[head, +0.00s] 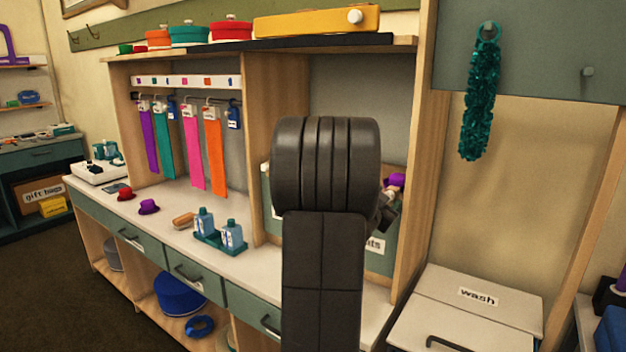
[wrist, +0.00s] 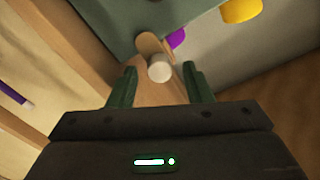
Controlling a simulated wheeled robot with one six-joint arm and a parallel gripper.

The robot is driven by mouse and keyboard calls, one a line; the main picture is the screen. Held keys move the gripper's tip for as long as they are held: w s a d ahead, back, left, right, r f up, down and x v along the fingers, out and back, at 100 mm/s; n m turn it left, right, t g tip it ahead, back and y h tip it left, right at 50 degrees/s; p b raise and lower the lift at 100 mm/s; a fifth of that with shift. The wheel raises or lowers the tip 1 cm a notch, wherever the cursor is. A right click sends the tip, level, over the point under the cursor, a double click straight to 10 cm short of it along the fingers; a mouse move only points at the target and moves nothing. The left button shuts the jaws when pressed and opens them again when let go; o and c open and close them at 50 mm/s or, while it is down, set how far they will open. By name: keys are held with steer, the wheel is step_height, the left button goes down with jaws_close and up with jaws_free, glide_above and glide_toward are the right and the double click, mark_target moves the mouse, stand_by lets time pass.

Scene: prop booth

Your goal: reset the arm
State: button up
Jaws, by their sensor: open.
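My gripper (wrist: 160,76) shows in the wrist view with its two dark green fingers spread apart. A pale round knob (wrist: 159,68) on a short wooden piece shows between and beyond the fingertips. I cannot tell how far it is from them, and nothing is clamped. In the head view my dark arm stands upright in the middle, in front of the counter's right compartment. The arm hides most of my gripper there; only a small part shows at its right side.
A green bin (head: 377,262) with a partly hidden label stands behind my arm. Coloured ribbons (head: 190,148) hang at the left. Bottles (head: 232,234) and small hats (head: 148,207) stand on the counter (head: 180,205). A teal garland (head: 481,95) hangs at the right above a white "wash" box (head: 470,310).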

steer(key=shift+n+p, duration=1.55)
steer(key=shift+n, duration=0.95)
steer(key=shift+a, duration=0.1)
